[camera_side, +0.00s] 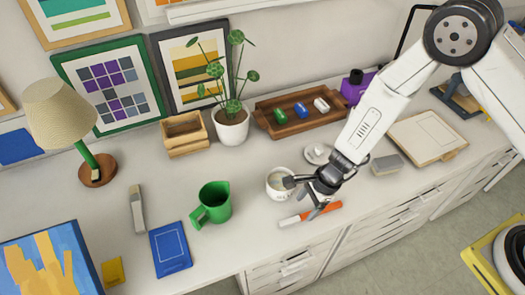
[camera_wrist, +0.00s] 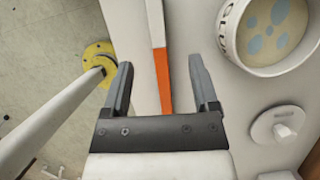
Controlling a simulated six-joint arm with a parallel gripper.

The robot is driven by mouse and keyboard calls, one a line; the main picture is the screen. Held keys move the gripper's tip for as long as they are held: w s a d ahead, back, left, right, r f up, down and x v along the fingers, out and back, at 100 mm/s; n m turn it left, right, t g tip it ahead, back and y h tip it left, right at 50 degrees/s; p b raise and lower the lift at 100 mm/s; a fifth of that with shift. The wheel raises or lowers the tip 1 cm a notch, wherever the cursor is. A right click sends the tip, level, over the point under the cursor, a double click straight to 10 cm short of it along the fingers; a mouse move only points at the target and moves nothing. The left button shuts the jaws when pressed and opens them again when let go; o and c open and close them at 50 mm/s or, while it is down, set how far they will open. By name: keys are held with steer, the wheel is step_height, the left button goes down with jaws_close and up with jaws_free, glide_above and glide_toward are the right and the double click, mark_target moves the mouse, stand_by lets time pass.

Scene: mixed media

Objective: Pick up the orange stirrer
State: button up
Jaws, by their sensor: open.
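The orange stirrer (camera_side: 326,208) is a flat stick, part orange and part white, lying on the white counter near its front edge. In the wrist view the stirrer (camera_wrist: 162,85) runs lengthwise between my fingers, orange end nearer me and white end farther off. My gripper (camera_side: 301,198) is above the stirrer in the side view and hides part of its middle. In the wrist view my gripper (camera_wrist: 160,62) is open, with one finger on each side of the stirrer and a visible gap to both. Whether the fingertips are down at stirrer height I cannot tell.
A white lettered cup (camera_wrist: 229,35) stands close to the right finger; it also shows in the side view (camera_side: 276,193). A white lidded dish (camera_side: 317,152) is behind. A green jug (camera_side: 214,203) stands to the left. The counter's front edge is close to the stirrer.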

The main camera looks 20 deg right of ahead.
mark_target(299, 218)
steer(key=x, duration=0.2)
steer(key=shift+s+f, duration=0.1)
steer(key=shift+f, duration=0.25)
steer(key=shift+x, duration=0.95)
steer(key=shift+c, duration=0.2)
jaws_close()
